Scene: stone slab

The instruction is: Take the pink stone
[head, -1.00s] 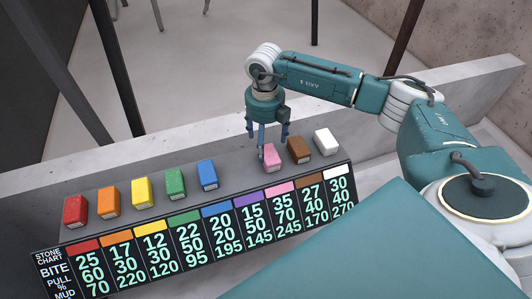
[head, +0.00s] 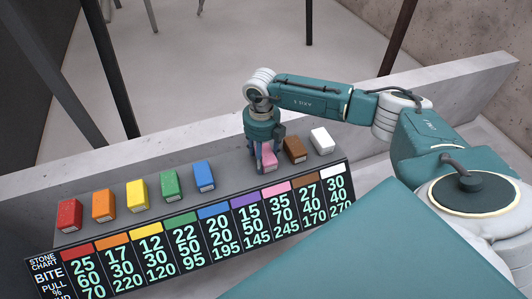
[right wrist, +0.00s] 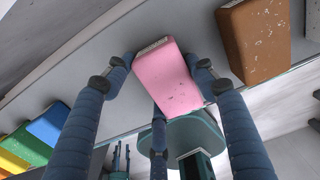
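The pink stone (head: 268,159) is a small block on the grey slab ledge, between the brown stone and a gap beside the blue one. My right gripper (head: 266,163) points down over it, its fingers around the stone. In the right wrist view the pink stone (right wrist: 165,80) lies between the dark blue fingers (right wrist: 160,75), one close on each side and a third near its lower edge. Whether the fingertips press on it cannot be made out. The stone appears to rest on the ledge.
The brown stone (head: 294,150) stands close to the right, then the white stone (head: 322,140). The blue (head: 204,176), green (head: 171,185), yellow (head: 137,194), orange (head: 104,205) and red (head: 69,215) stones line up leftward. A number chart (head: 195,233) runs along the ledge's front.

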